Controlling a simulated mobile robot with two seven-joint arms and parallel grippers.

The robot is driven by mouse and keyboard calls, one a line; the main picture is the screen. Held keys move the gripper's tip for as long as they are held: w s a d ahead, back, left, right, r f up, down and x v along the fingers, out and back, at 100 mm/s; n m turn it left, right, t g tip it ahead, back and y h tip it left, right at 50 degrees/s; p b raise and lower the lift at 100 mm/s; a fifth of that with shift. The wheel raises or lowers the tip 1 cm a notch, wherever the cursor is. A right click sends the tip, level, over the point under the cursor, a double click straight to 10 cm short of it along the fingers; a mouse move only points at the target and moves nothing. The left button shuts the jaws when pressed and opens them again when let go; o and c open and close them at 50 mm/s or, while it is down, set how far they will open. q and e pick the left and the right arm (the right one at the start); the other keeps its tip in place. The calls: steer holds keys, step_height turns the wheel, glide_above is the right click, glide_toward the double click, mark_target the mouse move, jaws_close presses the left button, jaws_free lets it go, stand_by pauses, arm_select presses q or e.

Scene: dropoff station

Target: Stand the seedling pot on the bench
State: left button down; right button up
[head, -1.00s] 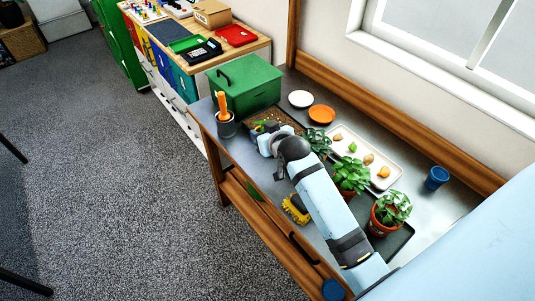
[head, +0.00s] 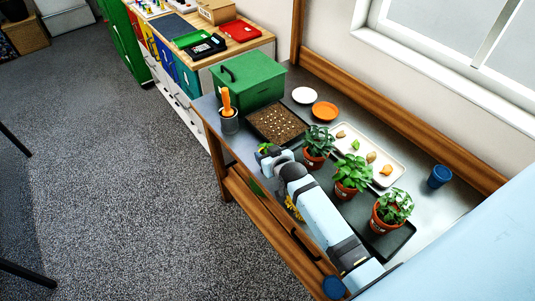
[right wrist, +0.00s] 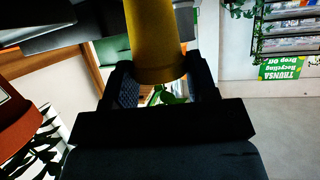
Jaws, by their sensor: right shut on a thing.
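The seedling pot shows in the right wrist view as a yellow pot (right wrist: 154,40), with green leaves (right wrist: 172,97) between the fingers. That view is upside down, so the pot looks roughly upright. My right gripper (right wrist: 153,88) is shut on it, with a dark finger on either side. In the head view the seedling's green leaves (head: 264,148) show at the front of the bench (head: 445,207), and my right arm hides most of the pot. I cannot tell whether its base touches the bench. My left gripper is not in view.
A white tray (head: 393,160) and blue cup (head: 438,177) are farther right.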

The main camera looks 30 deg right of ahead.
steer(key=shift+f, duration=0.1)
steer(key=o, duration=0.9)
steer(key=shift+o, duration=0.2)
steer(key=v, duration=1.2)
steer(key=s+a+f+n+g+y, duration=0.1)
steer(key=s+a+f, duration=0.3)
steer(key=s, duration=0.4)
steer(key=s+a+f+n+y, duration=0.2)
steer(key=s+a+f, duration=0.3)
steer(key=s+f, duration=0.1)
steer(key=shift+s+a+g+y+b, duration=0.35)
steer(key=shift+s+g+y, duration=0.05)
steer(key=shift+s, duration=0.45)
steer(key=shift+d+r+p, duration=0.1)
steer(key=shift+r+p, duration=0.35)
steer(key=shift+r, duration=0.05)
